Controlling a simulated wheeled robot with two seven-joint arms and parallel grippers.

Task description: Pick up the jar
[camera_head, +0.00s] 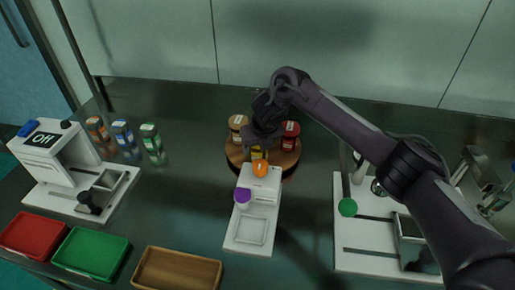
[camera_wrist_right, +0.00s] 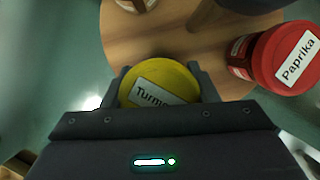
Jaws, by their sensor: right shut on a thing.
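The jar with a yellow lid (camera_wrist_right: 160,85), its label partly readable as "Turme...", is between the fingers of my right gripper (camera_wrist_right: 158,92), which is shut on it. In the head view the yellow jar (camera_head: 257,153) is at the front of a round wooden board (camera_head: 285,160), partly hidden by my right gripper (camera_head: 259,140). I cannot tell whether the jar still touches the board. A red-lidded paprika jar (camera_wrist_right: 290,58) stands to its right and another jar (camera_head: 238,124) to its left. My left gripper is not in view.
A white device with purple (camera_head: 242,196) and orange (camera_head: 260,169) parts stands just in front of the board. Three jars (camera_head: 122,135) and a white machine (camera_head: 55,160) are at left. Red, green and wooden trays (camera_head: 180,270) line the front. White equipment (camera_head: 370,240) stands at right.

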